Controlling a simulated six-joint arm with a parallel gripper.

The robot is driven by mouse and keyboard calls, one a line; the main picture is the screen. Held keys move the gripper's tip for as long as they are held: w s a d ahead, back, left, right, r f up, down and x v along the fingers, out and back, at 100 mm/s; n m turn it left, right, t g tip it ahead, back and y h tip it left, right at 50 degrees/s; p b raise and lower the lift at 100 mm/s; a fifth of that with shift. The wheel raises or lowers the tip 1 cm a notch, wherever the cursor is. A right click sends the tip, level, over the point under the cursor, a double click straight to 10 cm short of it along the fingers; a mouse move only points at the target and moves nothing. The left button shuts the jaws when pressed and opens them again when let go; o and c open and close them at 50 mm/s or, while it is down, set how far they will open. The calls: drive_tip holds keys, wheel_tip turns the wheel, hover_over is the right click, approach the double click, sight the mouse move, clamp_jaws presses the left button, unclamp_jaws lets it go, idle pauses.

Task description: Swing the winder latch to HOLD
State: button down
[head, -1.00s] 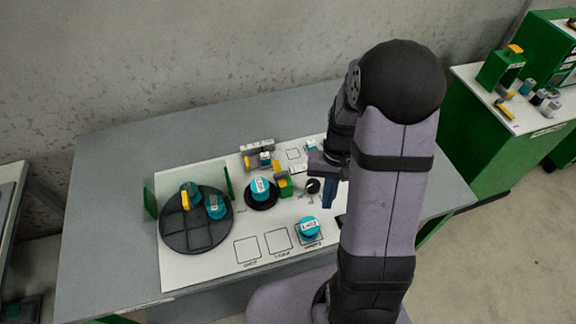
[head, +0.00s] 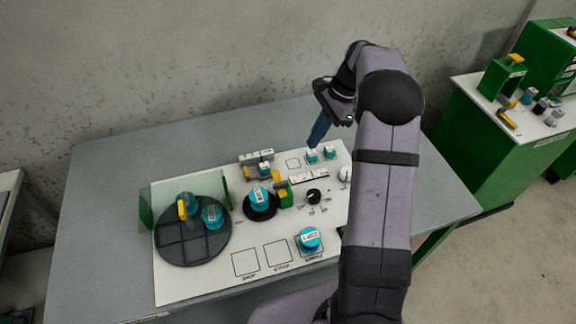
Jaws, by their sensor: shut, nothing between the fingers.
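A green block with a yellow lever (head: 282,190) stands beside a spool with a teal, labelled top (head: 260,196) on a black round base. This may be the winder latch, but its markings are too small to read. A black knob (head: 313,197) with small printed marks around it sits to its right. My gripper (head: 313,144), with blue fingers, is shut and empty. It points down at the panel's back edge, behind the teal-and-white pieces and apart from the lever and knob.
A black round tray (head: 192,246) with teal and yellow pieces fills the panel's left side. A teal piece (head: 309,239) stands at the front right of the white panel (head: 200,290). Small teal-and-white pieces (head: 320,154) sit at the back. My arm covers the panel's right edge.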

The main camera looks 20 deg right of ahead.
sight(279, 187)
drive_tip(key=shift+s+a+m, duration=0.1)
drive_tip(key=shift+m, duration=0.3)
drive_tip(key=shift+f, duration=0.1)
drive_tip(key=p+x, duration=0.2)
drive_tip(key=x, duration=0.7)
drive_tip(key=shift+s+a+f+p, duration=0.15)
drive_tip(key=shift+f+p, duration=0.15)
drive_tip(key=shift+p, duration=0.05)
drive_tip(key=shift+a+p, duration=0.6)
drive_tip(key=shift+a, duration=0.55)
drive_tip(key=shift+a+f+p, duration=0.1)
drive_tip(key=shift+a+p, duration=0.2)
drive_tip(key=shift+a, duration=0.55)
